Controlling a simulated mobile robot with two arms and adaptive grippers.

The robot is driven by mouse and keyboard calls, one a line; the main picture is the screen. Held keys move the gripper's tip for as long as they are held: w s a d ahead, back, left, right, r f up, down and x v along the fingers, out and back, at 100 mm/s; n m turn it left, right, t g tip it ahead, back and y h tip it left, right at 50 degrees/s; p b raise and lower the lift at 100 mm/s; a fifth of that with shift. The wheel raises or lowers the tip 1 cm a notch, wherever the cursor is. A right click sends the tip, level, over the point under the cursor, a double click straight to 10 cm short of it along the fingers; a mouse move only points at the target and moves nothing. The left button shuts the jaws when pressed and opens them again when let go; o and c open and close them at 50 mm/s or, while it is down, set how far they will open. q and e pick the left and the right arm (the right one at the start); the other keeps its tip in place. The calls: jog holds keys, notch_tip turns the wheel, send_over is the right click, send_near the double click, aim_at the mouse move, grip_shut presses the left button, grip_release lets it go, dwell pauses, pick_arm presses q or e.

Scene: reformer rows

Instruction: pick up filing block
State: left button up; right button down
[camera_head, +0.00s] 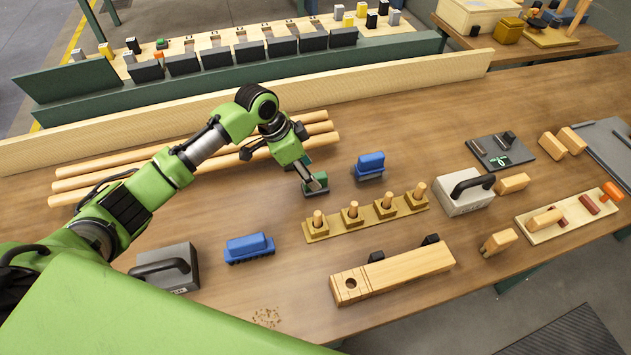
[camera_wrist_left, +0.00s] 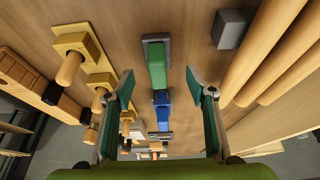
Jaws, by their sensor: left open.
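A small green block on a dark grey base (camera_head: 318,185) lies on the wooden bench, partly hidden by my left gripper. It also shows in the left wrist view (camera_wrist_left: 156,64), between the two fingertips in the picture. My left gripper (camera_head: 308,174) points down just over it, open, with nothing held; its spread fingers show in the left wrist view (camera_wrist_left: 159,78). I cannot tell if they touch the block. A blue block on a grey base (camera_head: 370,164) lies to its right, and another blue block (camera_head: 249,247) lies nearer. Which of these is called the filing block is not marked.
A peg rack (camera_head: 322,232) stands close in front of the green block. Long wooden rods (camera_head: 90,185) lie behind my arm. A long wooden block (camera_head: 410,272), grey weights with black handles (camera_head: 468,200) and a tool board (camera_head: 540,225) occupy the front and right.

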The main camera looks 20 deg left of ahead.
pick_arm(q)
jog(key=shift+d+f, duration=0.1)
jog(key=shift+f, duration=0.15)
jog(key=p+x, duration=0.1)
jog(key=x, duration=0.2)
jog(key=shift+s+f+p, duration=0.15)
jog(key=shift+f+p, duration=0.1)
jog(key=shift+p, duration=0.05)
jog(key=shift+w+d+f, duration=0.2)
jog(key=shift+d+f, duration=0.05)
jog(key=shift+f, duration=0.35)
jog(key=shift+r, duration=0.1)
jog(key=c, duration=1.3)
pick_arm(e)
jog(key=shift+w+d+r, duration=0.1)
jog(key=shift+d+r, duration=0.1)
jog(key=shift+r, duration=0.65)
